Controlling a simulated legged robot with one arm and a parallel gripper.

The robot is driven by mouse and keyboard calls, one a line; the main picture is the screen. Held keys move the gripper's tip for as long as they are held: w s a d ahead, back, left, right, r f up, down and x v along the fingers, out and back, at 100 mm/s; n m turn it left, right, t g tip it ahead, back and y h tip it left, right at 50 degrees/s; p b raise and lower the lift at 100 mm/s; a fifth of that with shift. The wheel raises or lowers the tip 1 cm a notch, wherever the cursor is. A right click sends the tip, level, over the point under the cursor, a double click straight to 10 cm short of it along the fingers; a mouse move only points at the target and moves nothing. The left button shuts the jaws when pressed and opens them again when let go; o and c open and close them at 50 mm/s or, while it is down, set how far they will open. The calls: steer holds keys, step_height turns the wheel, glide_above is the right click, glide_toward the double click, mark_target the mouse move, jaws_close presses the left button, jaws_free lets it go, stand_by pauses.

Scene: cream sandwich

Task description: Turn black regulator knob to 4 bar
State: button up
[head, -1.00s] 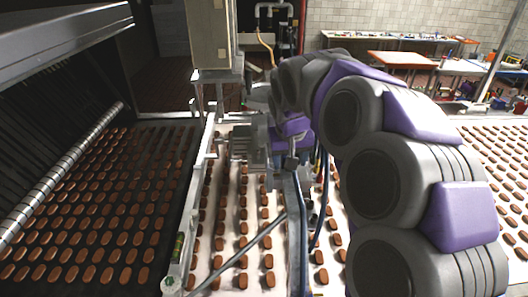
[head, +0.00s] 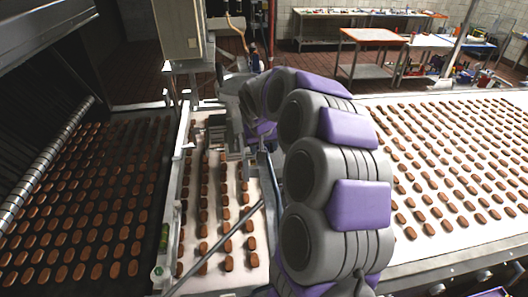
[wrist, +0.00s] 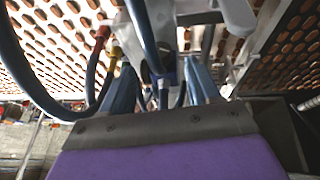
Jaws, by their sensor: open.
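In the wrist view, my gripper (wrist: 162,84) reaches into a cluster of hoses and metal fittings. Its two blue-grey fingers are apart. A small dark part (wrist: 150,73) shows between and beyond the fingers; it may be the black regulator knob, but I cannot tell for certain, nor whether a finger touches it. No pressure scale or 4 bar mark is readable. In the head view, my arm extends to the machine frame over the narrow belt, and its own links hide the fingertips and the knob.
Dark hoses and a red fitting (wrist: 102,32) crowd the fingers at the left of the wrist view. A grey cabinet (head: 180,28) stands above the machine. Belts with rows of brown biscuits lie either side. An orange-topped table (head: 373,36) stands behind on open floor.

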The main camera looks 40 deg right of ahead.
steer(key=shift+p+x, duration=0.55)
steer(key=shift+x, duration=2.5)
steer(key=shift+c, duration=0.3)
steer(key=c, duration=1)
steer(key=shift+s+d+m+t+y+b, duration=0.1)
steer(key=shift+d+m+t+y+b, duration=0.15)
steer(key=shift+t+y+b, duration=0.5)
steer(key=shift+d+m+t+y+b, duration=0.1)
steer(key=shift+m+t+y, duration=0.2)
steer(key=shift+y, duration=0.85)
steer(key=o, duration=1.1)
steer(key=shift+c, duration=0.2)
